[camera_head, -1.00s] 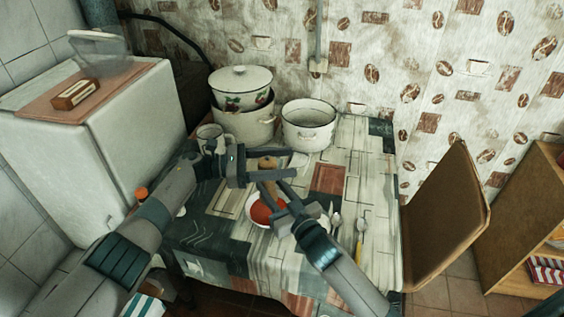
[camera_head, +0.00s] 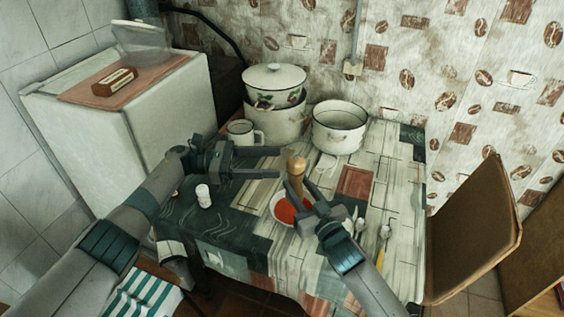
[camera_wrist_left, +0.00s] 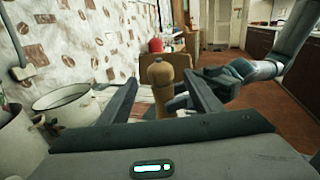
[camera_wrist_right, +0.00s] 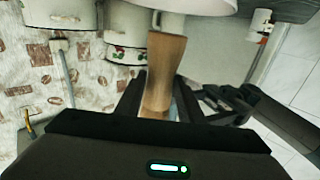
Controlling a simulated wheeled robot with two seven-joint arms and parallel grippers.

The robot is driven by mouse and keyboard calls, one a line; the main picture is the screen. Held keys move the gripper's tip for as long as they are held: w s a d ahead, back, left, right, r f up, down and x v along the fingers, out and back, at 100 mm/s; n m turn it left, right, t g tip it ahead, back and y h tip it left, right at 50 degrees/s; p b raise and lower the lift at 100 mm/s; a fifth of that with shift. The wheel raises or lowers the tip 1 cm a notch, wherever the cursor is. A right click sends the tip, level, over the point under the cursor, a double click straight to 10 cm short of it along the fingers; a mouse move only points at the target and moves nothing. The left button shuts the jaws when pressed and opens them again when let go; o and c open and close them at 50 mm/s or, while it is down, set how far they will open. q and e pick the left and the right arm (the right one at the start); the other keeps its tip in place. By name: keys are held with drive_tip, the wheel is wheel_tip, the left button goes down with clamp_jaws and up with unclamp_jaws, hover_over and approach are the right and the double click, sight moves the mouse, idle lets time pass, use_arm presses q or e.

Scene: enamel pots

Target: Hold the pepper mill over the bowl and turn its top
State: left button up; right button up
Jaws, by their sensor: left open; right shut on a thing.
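The wooden pepper mill (camera_head: 297,174) stands about upright over the white bowl (camera_head: 273,212), which holds something red. My right gripper (camera_head: 302,189) is shut on the mill's lower body; the right wrist view shows the mill (camera_wrist_right: 165,65) between its fingers. My left gripper (camera_head: 279,162) is open and empty, its fingers pointing at the mill's top from the left. In the head view its fingertips stop just short of the mill. In the left wrist view the mill's rounded top (camera_wrist_left: 160,73) appears centred between the spread fingers.
Behind are a lidded pot stack (camera_head: 275,122), an open white pot (camera_head: 340,142) and a mug (camera_head: 243,133). A white shaker (camera_head: 204,196) stands left of the bowl. Cutlery (camera_head: 384,236) lies to the right. A chair (camera_head: 476,232) stands at the table's right side.

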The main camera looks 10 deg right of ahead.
sight(288, 167)
use_arm(q)
drive_tip(key=shift+w+a, duration=0.1)
drive_tip(key=shift+a, duration=0.2)
drive_tip(key=shift+f, duration=0.1)
wheel_tip(288, 167, down, 5)
drive_tip(key=a+n+t+y, duration=0.1)
drive_tip(key=a+n+t, duration=0.1)
drive_tip(key=n+t, duration=0.5)
drive_tip(key=s+r+t, duration=0.1)
drive_tip(key=s+d+r+t, duration=0.1)
drive_tip(key=s+r, duration=0.1)
drive_tip(key=s+d+r+t, duration=0.1)
drive_tip(key=s+r+t, duration=0.1)
drive_tip(key=shift+d, duration=0.2)
drive_tip(key=shift+d, duration=0.15)
drive_tip(key=x, duration=1.1)
drive_tip(key=shift+d, duration=0.35)
drive_tip(key=shift+w+r, duration=0.1)
drive_tip(key=shift+w, duration=0.05)
